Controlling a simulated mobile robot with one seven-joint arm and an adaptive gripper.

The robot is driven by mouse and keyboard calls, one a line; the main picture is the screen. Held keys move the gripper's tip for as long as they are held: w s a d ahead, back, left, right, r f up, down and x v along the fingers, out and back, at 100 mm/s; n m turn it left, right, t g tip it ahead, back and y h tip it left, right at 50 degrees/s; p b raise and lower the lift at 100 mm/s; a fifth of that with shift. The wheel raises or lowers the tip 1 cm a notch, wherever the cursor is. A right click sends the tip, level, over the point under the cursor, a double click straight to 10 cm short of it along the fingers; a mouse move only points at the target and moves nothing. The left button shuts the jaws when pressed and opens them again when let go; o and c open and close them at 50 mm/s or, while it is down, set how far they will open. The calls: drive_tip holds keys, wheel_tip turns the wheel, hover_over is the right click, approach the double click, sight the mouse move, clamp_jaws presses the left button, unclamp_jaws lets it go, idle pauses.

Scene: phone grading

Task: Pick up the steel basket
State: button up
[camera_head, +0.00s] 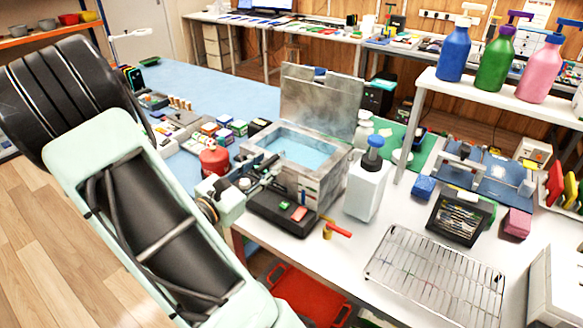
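My gripper (262,178) is at the near left side of a steel tank (325,178) on the white table. The tank's lid stands open at the back, and pale blue liquid (293,148) fills it. My gripper's fingers look dark and small against the tank's near rim, and I cannot tell whether they are open or shut or touch anything. I cannot make out a steel basket for sure; the liquid and my gripper may hide it. A flat steel wire rack (434,279) lies on the table at the lower right.
A white bottle with a blue top (367,186) stands right of the tank. A red-handled valve (335,229) sticks out at the front. A red container (214,160) and small boxes stand to the left. A shelf (500,97) with blue, green and pink bottles is at the upper right.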

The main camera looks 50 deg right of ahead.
drive_tip(key=shift+d, duration=0.75)
drive_tip(key=shift+c, duration=0.5)
clamp_jaws()
